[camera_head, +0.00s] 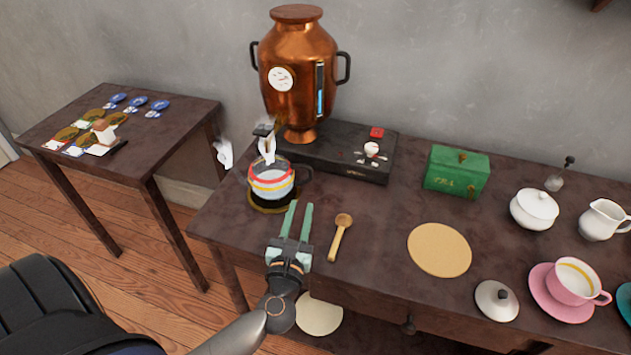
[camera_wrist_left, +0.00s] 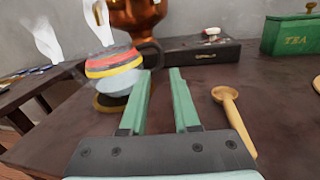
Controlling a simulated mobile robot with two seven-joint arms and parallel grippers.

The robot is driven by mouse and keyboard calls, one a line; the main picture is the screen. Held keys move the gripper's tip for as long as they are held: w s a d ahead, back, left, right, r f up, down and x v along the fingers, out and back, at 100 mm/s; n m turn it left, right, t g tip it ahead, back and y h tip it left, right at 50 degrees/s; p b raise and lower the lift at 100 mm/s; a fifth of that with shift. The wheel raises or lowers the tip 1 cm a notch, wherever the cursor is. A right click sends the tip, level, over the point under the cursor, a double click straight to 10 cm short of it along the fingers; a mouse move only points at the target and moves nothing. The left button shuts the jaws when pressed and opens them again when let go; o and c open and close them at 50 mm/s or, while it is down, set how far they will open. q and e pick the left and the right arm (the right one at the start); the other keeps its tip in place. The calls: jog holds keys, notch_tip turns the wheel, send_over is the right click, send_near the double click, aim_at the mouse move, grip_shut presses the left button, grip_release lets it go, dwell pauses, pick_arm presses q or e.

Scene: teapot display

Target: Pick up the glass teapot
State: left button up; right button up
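The glass teapot (camera_head: 271,180) has red and yellow bands and stands on a round dark mat (camera_head: 270,206) at the table's left end, under the urn's spout. Its dark handle points right. My right gripper is not in view.
A wooden scoop (camera_head: 340,236) lies right of my left gripper. A copper urn (camera_head: 298,65) on a black base (camera_head: 345,160) stands behind. A green tea box (camera_head: 456,172), cork mat (camera_head: 439,250) and pink cup (camera_head: 574,282) are further right. White wisps (camera_head: 224,153) show by the spout.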

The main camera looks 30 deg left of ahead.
aim_at(310, 174)
pick_arm(q)
jog(key=shift+w+f+n, duration=0.2)
jog(key=shift+w+n, duration=0.2)
jog(key=x, duration=0.6)
jog(key=shift+w+a, duration=0.1)
jog(key=shift+a, duration=0.05)
jog(key=shift+x, duration=2.95)
jog(key=shift+f, duration=0.2)
grip_shut()
jog(key=shift+r, duration=0.1)
